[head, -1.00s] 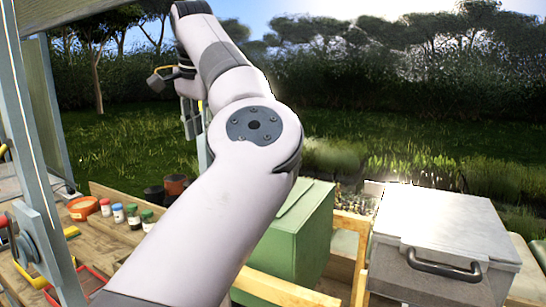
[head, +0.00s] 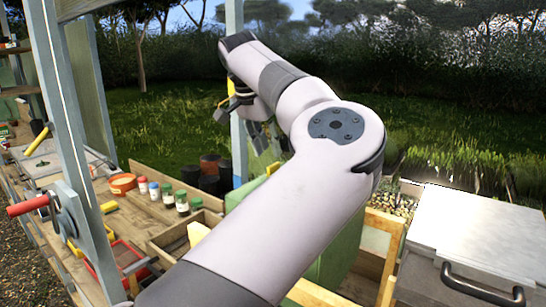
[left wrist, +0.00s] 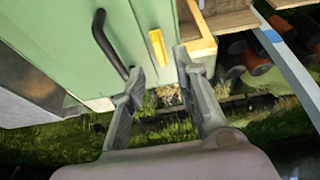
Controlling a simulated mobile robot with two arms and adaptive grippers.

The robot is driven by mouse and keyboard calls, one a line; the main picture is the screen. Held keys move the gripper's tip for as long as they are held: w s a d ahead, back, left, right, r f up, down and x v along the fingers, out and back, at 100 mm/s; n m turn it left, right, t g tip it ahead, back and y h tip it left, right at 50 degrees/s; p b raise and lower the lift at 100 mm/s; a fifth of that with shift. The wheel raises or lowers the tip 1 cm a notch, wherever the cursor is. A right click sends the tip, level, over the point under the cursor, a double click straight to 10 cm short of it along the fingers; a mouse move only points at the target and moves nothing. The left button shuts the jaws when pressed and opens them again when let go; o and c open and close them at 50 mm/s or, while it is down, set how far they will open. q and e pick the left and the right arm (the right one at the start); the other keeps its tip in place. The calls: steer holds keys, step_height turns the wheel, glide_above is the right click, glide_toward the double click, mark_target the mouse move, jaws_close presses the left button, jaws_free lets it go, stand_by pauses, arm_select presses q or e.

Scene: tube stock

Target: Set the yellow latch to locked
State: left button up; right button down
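In the left wrist view a yellow bar (left wrist: 158,47), which looks like the latch, lies on the light green face (left wrist: 160,15) of a box, beside a black curved handle (left wrist: 108,42). My left gripper (left wrist: 163,78) is open and empty there, its fingertips near the box's edge, with the bar just beyond the gap between them. I cannot tell whether they touch the box. In the head view the left gripper (head: 262,138) hangs beyond my raised arm. The green box (head: 345,250) is mostly hidden behind that arm, and its latch does not show. My right gripper is not in view.
A metal-lidded box (head: 475,230) with a dark handle stands at right. A wooden bench (head: 140,215) at left holds an orange bowl (head: 122,184), several small jars (head: 167,195) and dark pots (head: 210,170). A post with a red-handled lever (head: 28,206) stands at far left.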

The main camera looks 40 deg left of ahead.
mark_target(273, 165)
arm_select(q)
steer(key=shift+p+x, duration=0.65)
steer(key=shift+x, duration=2)
steer(key=shift+c, duration=0.5)
steer(key=shift+s, duration=0.1)
jaws_close()
